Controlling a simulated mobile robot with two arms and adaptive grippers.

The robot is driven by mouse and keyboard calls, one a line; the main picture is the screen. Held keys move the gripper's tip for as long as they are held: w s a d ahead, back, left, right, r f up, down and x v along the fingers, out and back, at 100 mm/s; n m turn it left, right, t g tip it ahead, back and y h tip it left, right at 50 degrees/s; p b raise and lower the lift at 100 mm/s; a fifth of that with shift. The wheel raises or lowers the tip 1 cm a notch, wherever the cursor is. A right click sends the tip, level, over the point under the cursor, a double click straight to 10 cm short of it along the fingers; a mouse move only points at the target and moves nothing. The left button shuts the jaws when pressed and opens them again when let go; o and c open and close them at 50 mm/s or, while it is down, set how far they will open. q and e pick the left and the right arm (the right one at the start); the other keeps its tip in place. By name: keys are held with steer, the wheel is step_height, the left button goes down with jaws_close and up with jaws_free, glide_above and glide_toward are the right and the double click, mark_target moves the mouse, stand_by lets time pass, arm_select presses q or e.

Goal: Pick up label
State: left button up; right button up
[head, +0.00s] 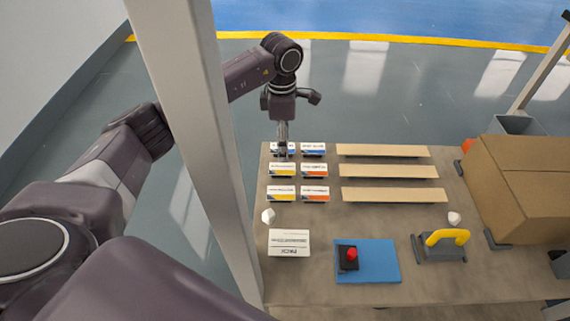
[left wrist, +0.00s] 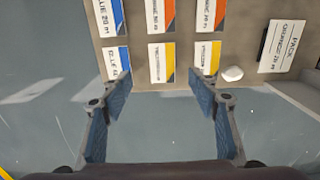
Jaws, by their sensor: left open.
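Several white labels with coloured corners lie in two columns at the table's left. The left column has a blue label (head: 288,152), a yellow label (head: 282,170) and another yellow label (head: 280,194). The right column has a blue label (head: 314,150) and two orange ones, the middle orange label (head: 314,170) and the front one (head: 315,194). My left gripper (head: 283,152) is over the far-left blue label and partly hides it. In the left wrist view the gripper (left wrist: 166,90) is open and empty, with the near blue label (left wrist: 117,62) by one fingertip and yellow labels (left wrist: 161,62) beyond the gap.
A white card marked PACK (head: 289,243) lies in front of the labels. Three wooden strips (head: 390,171), a blue mat (head: 385,262) with a red-topped black device (head: 350,256), a yellow-handled tool (head: 440,245) and a cardboard box (head: 520,190) are rightward. A grey post (head: 190,110) stands left.

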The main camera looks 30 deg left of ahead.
mark_target(286, 168)
arm_select(q)
steer(key=shift+s+a+f, duration=0.15)
steer(key=shift+f, duration=0.3)
step_height(286, 168, down, 2)
steer(key=shift+f+b, duration=0.15)
steer(key=shift+b, duration=0.15)
steer(key=f, duration=0.1)
steer(key=d+f, duration=0.1)
steer(key=f, duration=0.1)
steer(key=shift+d+f+b, duration=0.1)
steer(key=shift+f+b, duration=0.2)
steer(key=shift+b, duration=0.1)
steer(key=shift+f, duration=0.45)
arm_select(e)
steer(key=shift+s+r, duration=0.35)
steer(key=shift+r, duration=0.15)
arm_select(q)
steer(key=shift+f, duration=0.25)
arm_select(e)
steer(key=shift+f, duration=0.1)
arm_select(q)
steer(key=c, duration=0.8)
